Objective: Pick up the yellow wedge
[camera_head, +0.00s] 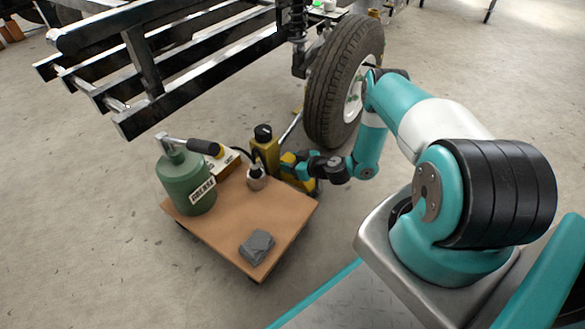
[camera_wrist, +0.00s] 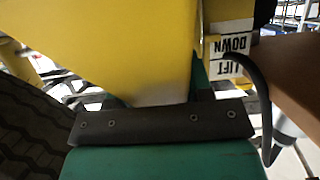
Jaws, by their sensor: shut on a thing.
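The yellow wedge (camera_head: 288,158) is at the back right corner of the low wooden-topped cart, partly hidden by my gripper (camera_head: 298,166). In the wrist view the wedge (camera_wrist: 110,50) fills the upper left and middle, close against the jaws. My gripper is shut on it. Its far finger is mostly hidden behind the wedge. I cannot tell whether the wedge still touches the cart top.
The cart (camera_head: 280,222) also carries a green canister (camera_head: 183,180), a yellow pump box (camera_head: 267,155) with a black hose close by the wedge, a small round pot (camera_head: 256,178) and a grey cloth (camera_head: 257,246). A large tyre (camera_head: 328,100) and black frame (camera_head: 150,70) stand behind.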

